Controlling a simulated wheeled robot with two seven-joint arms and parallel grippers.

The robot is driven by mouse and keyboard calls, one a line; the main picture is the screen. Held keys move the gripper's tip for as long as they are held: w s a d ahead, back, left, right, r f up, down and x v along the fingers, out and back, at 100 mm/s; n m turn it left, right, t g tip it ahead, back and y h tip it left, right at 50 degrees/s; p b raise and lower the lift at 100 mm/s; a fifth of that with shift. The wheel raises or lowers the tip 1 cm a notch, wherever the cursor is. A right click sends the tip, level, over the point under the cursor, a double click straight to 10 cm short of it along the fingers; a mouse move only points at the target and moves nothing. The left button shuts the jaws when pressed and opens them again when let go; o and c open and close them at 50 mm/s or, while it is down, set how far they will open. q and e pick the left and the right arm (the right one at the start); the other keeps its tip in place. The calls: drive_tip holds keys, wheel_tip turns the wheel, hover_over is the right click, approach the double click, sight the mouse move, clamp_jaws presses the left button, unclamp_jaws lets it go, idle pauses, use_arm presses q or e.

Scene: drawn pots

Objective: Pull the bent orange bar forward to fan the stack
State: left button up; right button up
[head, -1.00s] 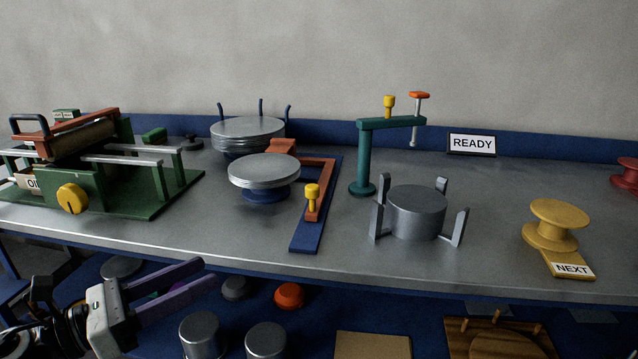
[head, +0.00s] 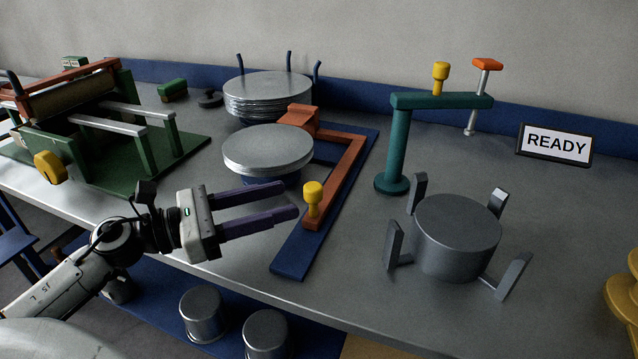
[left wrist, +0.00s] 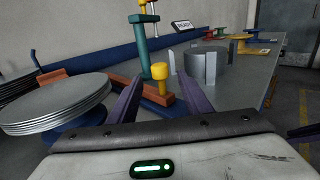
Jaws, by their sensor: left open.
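The bent orange bar (head: 348,172) lies on a blue track (head: 291,256) on the bench, with a yellow knob (head: 313,197) upright at its near end. A short stack of silver discs (head: 268,148) sits on a blue base left of the bar; it also shows in the left wrist view (left wrist: 55,101). My left gripper (head: 288,203) is open, its two purple fingers pointing at the knob from the left, just short of it in the head view. In the left wrist view the knob (left wrist: 160,84) appears between the fingers (left wrist: 153,98). My right gripper is out of view.
A taller disc stack (head: 266,95) stands behind between blue posts. A green press (head: 90,130) is at left. A teal post with an arm (head: 397,150) and a grey clamp-like cylinder (head: 455,235) stand right. The READY sign (head: 555,145) is at back right.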

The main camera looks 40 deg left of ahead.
sight(305, 193)
use_arm(q)
drive_tip(key=p+x, duration=0.1)
drive_tip(key=x, duration=0.4)
drive_tip(key=shift+w+d+r, duration=0.15)
drive_tip(key=shift+w, duration=0.2)
drive_tip(key=shift+x, duration=0.8)
